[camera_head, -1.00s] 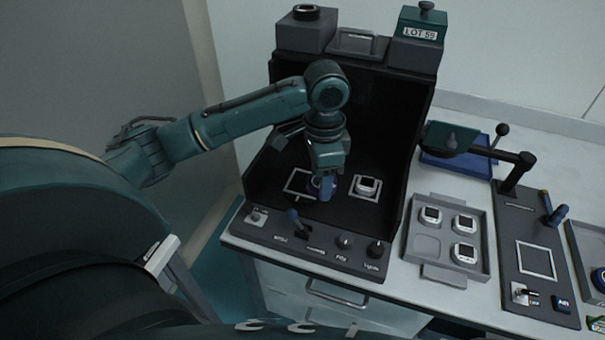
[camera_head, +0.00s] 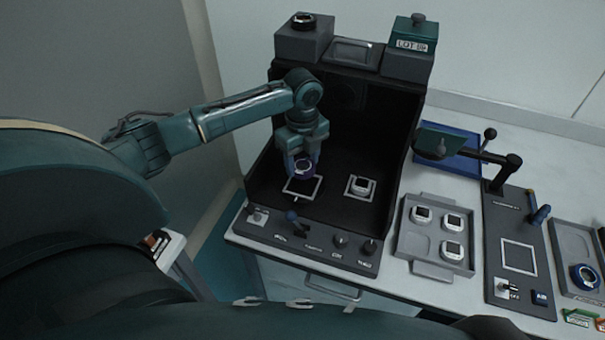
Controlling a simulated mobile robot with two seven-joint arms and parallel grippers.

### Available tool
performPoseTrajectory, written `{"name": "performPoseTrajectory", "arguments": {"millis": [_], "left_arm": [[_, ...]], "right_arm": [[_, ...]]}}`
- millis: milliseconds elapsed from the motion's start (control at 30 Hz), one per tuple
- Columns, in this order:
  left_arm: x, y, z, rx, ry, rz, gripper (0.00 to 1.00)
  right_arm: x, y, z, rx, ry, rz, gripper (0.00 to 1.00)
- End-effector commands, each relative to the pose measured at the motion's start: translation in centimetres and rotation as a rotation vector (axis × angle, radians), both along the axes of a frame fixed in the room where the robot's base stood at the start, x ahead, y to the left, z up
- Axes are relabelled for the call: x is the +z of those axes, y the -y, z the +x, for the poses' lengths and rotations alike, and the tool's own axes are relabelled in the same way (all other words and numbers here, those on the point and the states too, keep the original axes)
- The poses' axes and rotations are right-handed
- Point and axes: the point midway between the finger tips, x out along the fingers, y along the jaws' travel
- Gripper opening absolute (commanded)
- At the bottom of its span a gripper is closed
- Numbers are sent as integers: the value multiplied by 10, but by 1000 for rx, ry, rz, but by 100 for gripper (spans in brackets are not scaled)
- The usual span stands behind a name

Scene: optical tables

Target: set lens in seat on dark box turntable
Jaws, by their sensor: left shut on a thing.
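My left gripper (camera_head: 302,157) reaches into the dark box (camera_head: 345,120) from the left. The fingers partly hide the lens. A white-rimmed piece with a dark square top (camera_head: 362,186) sits in the other square outline, to the right. I cannot clearly make out the turntable or its seat. My right gripper is not in view.
To the right are a grey tray (camera_head: 423,244) with three white-rimmed pieces, a station with an overhanging arm (camera_head: 480,155), and another tray holding a blue ring (camera_head: 584,278). A dark ring (camera_head: 302,20) sits above the box.

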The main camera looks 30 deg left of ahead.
Motion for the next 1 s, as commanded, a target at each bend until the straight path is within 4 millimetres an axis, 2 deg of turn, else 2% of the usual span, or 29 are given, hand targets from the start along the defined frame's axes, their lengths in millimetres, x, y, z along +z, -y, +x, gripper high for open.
{"name": "performPoseTrajectory", "arguments": {"millis": [233, 433, 800, 833, 1000], "left_arm": [[-22, 0, 0, 0, -2, 1, 29], [-48, 0, 0, 1, -1, 1, 29], [-53, 0, 0, 1, 0, 1, 29], [-53, 0, 0, 1, 0, 1, 54], [-53, 0, 0, 1, 0, 1, 68]], "right_arm": [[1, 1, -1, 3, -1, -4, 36], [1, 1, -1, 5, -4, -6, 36], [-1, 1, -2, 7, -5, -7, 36], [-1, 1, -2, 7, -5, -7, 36], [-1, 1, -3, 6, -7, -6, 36]]}}
